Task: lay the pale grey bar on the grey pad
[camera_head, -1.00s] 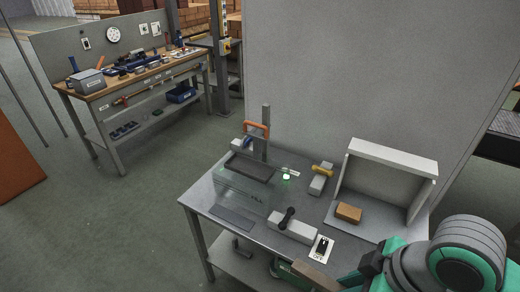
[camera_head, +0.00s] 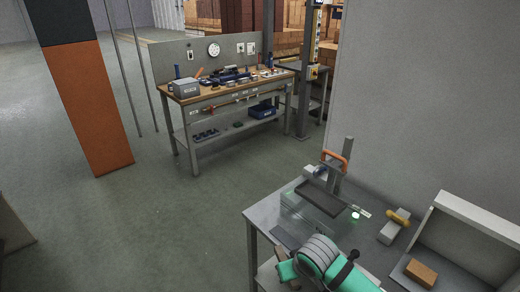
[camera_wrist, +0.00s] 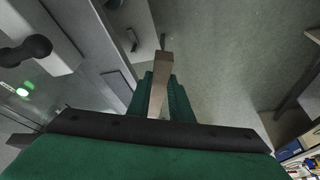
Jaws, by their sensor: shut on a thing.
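My gripper (camera_wrist: 160,95) is shut on the bar (camera_wrist: 160,78), which looks pale grey-brown and sticks out between the green fingers in the wrist view. In the head view my gripper is low in the picture, at the table's front-left edge, partly hidden by my arm. The grey pad (camera_head: 286,236) lies flat on the table's left front part. It also shows in the wrist view (camera_wrist: 118,86), left of the held bar. The bar is apart from the pad, and nothing lies on the pad. The bar's height above the table is hard to tell.
Behind the pad on the metal table (camera_head: 262,215) stand a clear panel, a dark tray (camera_head: 320,199) and a post with an orange handle (camera_head: 337,158). A black-knobbed fixture (camera_wrist: 38,55) is close by. A white open box (camera_head: 480,222) holds a brown block (camera_head: 420,272). Floor left is clear.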

